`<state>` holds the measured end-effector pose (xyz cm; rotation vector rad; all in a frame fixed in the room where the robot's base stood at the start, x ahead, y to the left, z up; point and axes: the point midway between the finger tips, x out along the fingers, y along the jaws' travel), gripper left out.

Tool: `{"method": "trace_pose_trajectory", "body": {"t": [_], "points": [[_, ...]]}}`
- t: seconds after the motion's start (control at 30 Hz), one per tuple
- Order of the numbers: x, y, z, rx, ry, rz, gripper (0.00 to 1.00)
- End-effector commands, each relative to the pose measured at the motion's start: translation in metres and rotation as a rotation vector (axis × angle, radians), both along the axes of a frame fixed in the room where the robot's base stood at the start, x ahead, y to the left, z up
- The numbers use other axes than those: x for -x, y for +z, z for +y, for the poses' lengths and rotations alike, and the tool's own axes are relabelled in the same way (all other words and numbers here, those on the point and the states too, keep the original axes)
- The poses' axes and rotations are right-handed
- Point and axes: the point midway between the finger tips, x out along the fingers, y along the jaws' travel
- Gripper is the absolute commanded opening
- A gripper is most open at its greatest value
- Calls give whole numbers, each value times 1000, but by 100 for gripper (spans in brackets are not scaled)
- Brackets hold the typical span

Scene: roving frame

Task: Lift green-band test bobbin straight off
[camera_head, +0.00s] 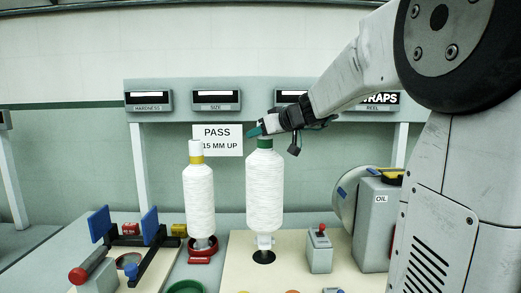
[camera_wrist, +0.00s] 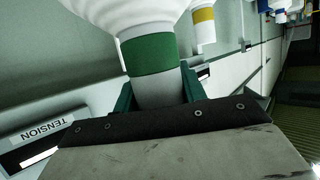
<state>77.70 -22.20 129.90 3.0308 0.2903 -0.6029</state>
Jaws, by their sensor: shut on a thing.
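The green-band test bobbin (camera_head: 264,190) stands upright, wound with white thread, with a green band near its top. My gripper (camera_head: 262,131) is shut on the bobbin's top tube, above the band. In the wrist view the green band (camera_wrist: 151,54) and the pale tube end lie between the teal fingers of my gripper (camera_wrist: 160,94). The bobbin's narrow lower end is over a dark round spot (camera_head: 263,257) on the pale board. I cannot tell whether they touch.
A yellow-band bobbin (camera_head: 199,195) stands close on the left on a red holder (camera_head: 203,257). A grey box with a red knob (camera_head: 319,250) and an oil can (camera_head: 374,225) stand to the right. A "PASS 15 MM UP" sign (camera_head: 217,140) is behind.

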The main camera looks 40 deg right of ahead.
Motion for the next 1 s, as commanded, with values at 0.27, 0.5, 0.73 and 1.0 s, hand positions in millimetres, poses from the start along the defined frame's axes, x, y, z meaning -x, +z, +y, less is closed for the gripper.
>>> {"method": "trace_pose_trajectory", "body": {"t": [0.27, 0.5, 0.73, 1.0], "points": [[0, 44, 0, 1, 1, -4, 0], [0, 62, 0, 1, -1, -4, 0], [0, 74, 0, 0, -1, -3, 0], [0, 74, 0, 0, -1, -3, 0]]}}
